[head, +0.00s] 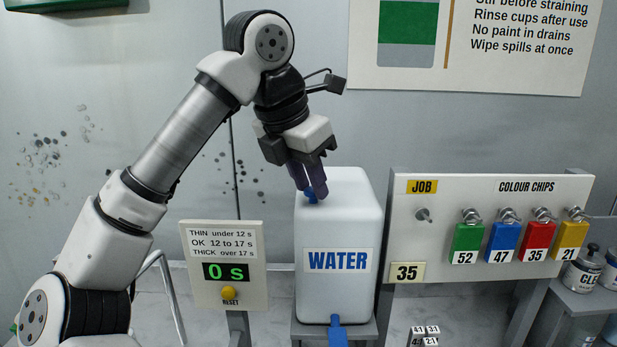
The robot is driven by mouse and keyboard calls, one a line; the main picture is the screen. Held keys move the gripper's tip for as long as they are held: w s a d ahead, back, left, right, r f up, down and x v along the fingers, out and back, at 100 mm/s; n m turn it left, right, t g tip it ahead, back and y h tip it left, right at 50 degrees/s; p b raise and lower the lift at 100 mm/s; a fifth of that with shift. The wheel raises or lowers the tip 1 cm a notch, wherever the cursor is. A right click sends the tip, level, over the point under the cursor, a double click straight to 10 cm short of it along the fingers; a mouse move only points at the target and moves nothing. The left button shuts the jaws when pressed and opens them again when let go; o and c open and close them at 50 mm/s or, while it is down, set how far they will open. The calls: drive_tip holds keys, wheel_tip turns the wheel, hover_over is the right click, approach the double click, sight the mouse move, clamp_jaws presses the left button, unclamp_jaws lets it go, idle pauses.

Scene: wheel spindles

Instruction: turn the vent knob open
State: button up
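A white water container (339,225) labelled WATER stands in the middle of the head view. A small blue vent knob (311,198) is on its top, near the left side, and is partly hidden by my fingers. My gripper (309,188) points down with its purplish fingers right at the knob. The fingers look close together. I cannot tell whether they are closed on the knob or only around it. Which way the knob is turned does not show. A blue tap (337,331) is at the container's bottom front, cut off by the frame edge.
A timer panel (223,245) reading 0 s, with a yellow reset button (229,293), stands left of the container. A board (480,190) with several hanging colour chips is close on the right. Small numbered tags (424,336) lie low in front. Lidded cans (582,270) stand far right.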

drive_tip(key=c, duration=0.4)
drive_tip(key=shift+c, duration=0.2)
drive_tip(key=shift+n, duration=0.3)
drive_tip(key=n+b, duration=0.1)
drive_tip(key=n+t+y+b, duration=0.1)
drive_tip(key=n, duration=0.1)
drive_tip(key=shift+s+d+n, duration=0.1)
drive_tip(key=shift+d+n, duration=0.05)
drive_tip(key=shift+n, duration=0.15)
drive_tip(key=n+y, duration=0.1)
drive_tip(key=n, duration=0.1)
drive_tip(key=n+b, duration=0.1)
drive_tip(key=shift+d+n+y, duration=0.2)
drive_tip(key=shift+n+y, duration=0.2)
drive_tip(key=n, duration=0.1)
drive_tip(key=n+y+p, duration=0.1)
drive_tip(key=n, duration=0.1)
drive_tip(key=n+y, duration=0.1)
drive_tip(key=n, duration=0.1)
drive_tip(key=shift+d+r+p, duration=0.2)
drive_tip(key=shift+d+p, duration=0.1)
drive_tip(key=n+y+p, duration=0.1)
drive_tip(key=n, duration=0.2)
drive_tip(key=shift+d+n+g, duration=0.1)
drive_tip(key=shift+n+g, duration=0.2)
drive_tip(key=shift+n, duration=0.1)
drive_tip(key=shift+f+n+y, duration=0.15)
drive_tip(key=shift+n+y, duration=0.15)
drive_tip(key=shift+n, duration=0.2)
drive_tip(key=shift+f, duration=0.1)
